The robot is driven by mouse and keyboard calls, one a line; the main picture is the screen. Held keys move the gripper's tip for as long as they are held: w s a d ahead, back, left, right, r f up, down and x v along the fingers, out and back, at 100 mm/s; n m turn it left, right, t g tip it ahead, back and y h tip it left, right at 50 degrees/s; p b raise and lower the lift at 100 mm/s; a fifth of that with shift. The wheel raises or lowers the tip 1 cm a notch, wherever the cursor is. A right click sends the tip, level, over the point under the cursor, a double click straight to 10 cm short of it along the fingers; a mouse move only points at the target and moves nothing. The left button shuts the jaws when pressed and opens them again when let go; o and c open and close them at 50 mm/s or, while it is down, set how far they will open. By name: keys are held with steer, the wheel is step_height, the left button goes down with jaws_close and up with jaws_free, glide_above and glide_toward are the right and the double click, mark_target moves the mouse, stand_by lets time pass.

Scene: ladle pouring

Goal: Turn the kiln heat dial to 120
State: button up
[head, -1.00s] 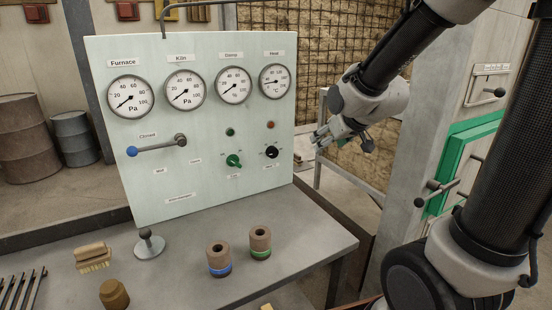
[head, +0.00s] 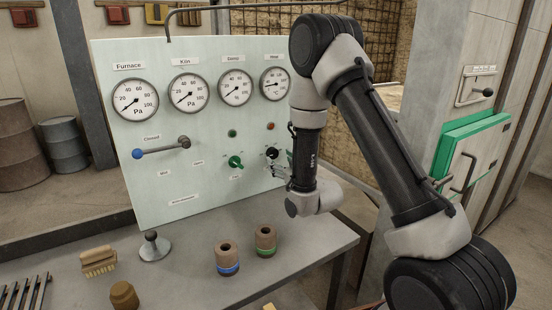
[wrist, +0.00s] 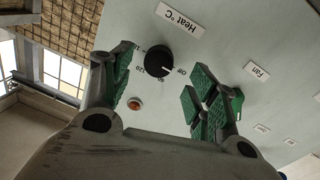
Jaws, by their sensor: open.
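The heat dial (head: 272,153) is a small black round knob on the lower right of the pale green panel. In the wrist view the dial (wrist: 159,61) appears upside down under its "Heat °C" label, with its white pointer line towards OFF. The 120 mark (wrist: 138,71) shows beside it. My gripper (wrist: 161,88) is open and empty, its green-padded fingers apart on either side of the dial in that view. I cannot tell how far they are from the panel. In the head view my gripper (head: 282,170) is partly hidden by my wrist, close to the dial.
A green fan knob (head: 236,162) sits left of the dial; it also shows behind a finger in the wrist view. A red lamp (head: 270,126) is above the dial. Two banded pots stand on the bench (head: 300,262) below. A green-framed door (head: 478,150) is at right.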

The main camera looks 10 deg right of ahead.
mark_target(274, 156)
steer(key=shift+x, duration=2.2)
steer(key=c, duration=1)
